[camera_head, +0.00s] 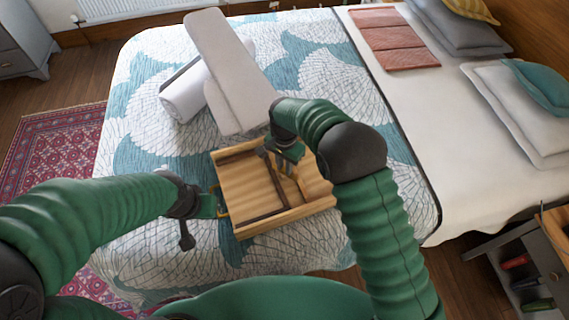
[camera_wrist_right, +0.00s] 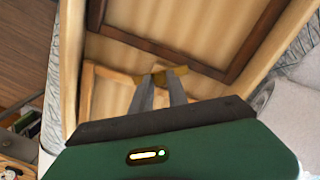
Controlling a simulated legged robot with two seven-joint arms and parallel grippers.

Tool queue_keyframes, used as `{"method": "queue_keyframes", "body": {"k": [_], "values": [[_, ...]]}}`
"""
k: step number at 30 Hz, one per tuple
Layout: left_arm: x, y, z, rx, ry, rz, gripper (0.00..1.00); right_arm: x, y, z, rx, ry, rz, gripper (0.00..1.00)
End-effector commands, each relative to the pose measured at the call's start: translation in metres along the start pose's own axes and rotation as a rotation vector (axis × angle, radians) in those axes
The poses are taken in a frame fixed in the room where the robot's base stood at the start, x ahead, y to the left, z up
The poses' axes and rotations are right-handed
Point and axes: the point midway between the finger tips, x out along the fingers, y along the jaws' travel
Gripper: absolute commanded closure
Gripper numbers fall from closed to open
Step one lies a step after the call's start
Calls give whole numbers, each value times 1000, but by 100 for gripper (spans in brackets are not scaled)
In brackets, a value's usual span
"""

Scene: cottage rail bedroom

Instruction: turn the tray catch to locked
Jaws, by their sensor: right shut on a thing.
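A wooden tray (camera_head: 245,182) lies on the bed, with dark strips framing its light panel. Its inside also shows in the right wrist view (camera_wrist_right: 190,30). A small brass-coloured catch (camera_wrist_right: 178,71) sits on the tray's wooden bar in that view. My right gripper (camera_wrist_right: 160,82) is shut on the catch, with its grey fingertips together at it. In the head view the right gripper (camera_head: 285,168) reaches down into the tray and largely hides the catch. My left gripper (camera_head: 217,206) is at the tray's left side, by a brass handle (camera_head: 224,198); its fingers are too small to read.
A folded light-grey cloth (camera_head: 232,75) and a rolled white one (camera_head: 183,98) lie behind the tray on the patterned bedspread (camera_head: 330,90). Folded pink cloths (camera_head: 393,38) and pillows (camera_head: 515,100) lie to the right. An open-shelved stand (camera_head: 520,270) is at the lower right.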

Motion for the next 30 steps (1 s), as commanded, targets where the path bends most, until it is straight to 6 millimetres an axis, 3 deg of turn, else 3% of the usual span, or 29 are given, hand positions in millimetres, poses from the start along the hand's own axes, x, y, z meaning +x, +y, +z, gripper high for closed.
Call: {"method": "queue_keyframes", "body": {"k": [12, 30], "values": [[-23, 0, -5, 0, 0, 0, 100, -3, -1, -1, -362, 2, -3, 100], [-39, 0, -9, 0, 0, 0, 100, -2, -1, -1, -856, 3, -2, 100]]}}
